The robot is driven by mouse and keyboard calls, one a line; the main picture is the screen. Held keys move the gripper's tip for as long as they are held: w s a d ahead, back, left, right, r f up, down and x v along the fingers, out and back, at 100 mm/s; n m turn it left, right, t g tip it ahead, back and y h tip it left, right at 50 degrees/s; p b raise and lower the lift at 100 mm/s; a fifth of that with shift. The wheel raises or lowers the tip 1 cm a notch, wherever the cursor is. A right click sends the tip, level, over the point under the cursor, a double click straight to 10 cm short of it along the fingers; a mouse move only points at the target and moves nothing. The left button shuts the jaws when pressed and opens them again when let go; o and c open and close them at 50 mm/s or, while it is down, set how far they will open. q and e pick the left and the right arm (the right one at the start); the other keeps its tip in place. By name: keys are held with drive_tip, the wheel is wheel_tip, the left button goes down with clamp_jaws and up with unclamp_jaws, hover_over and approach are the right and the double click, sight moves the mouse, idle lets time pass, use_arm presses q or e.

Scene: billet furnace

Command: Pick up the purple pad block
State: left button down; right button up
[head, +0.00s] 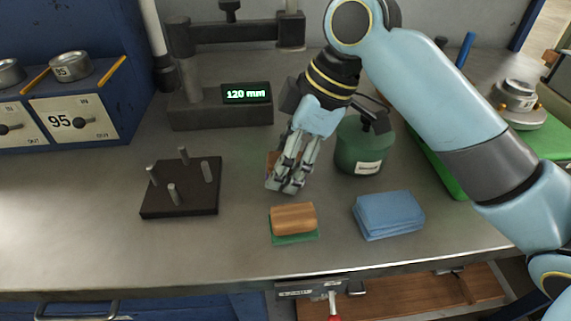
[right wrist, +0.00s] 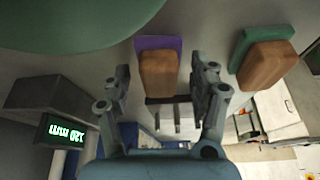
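The purple pad block, a wooden block (right wrist: 158,75) on a purple pad (right wrist: 173,43), shows in the right wrist view between and just beyond my right fingertips. In the head view only a brown sliver of it (head: 271,159) shows behind my fingers; the rest is hidden. My right gripper (head: 287,185) points down over it at the middle of the bench. In the right wrist view the right gripper (right wrist: 162,84) is open, with a finger on each side of the block; I cannot tell whether they touch it. My left gripper is not in view.
A green pad block (head: 294,218) lies in front of the gripper, and a folded blue cloth (head: 388,214) to its right. A green container (head: 362,150) stands close behind right. A dark peg board (head: 181,204) is left. A stand with a "120 mm" display (head: 246,93) is behind.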

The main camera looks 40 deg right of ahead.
sight(274, 157)
drive_tip(key=c, duration=1)
drive_tip(key=shift+r, duration=0.1)
drive_tip(key=shift+r, duration=0.3)
wheel_tip(274, 157, up, 4)
drive_tip(key=shift+w+f+p, duration=0.1)
drive_tip(key=shift+f+p, duration=0.05)
drive_tip(key=shift+p, duration=0.25)
drive_tip(key=shift+s+d+r+p, duration=0.9)
drive_tip(key=shift+s+r, duration=0.2)
drive_tip(key=shift+s, duration=0.65)
drive_tip(key=shift+s+d+r+p, duration=0.9)
drive_tip(key=shift+s+r, duration=0.2)
drive_tip(key=shift+s, duration=0.65)
drive_tip(key=shift+s+d+r+p, duration=0.9)
drive_tip(key=shift+s+r, duration=0.2)
drive_tip(key=shift+s, duration=0.65)
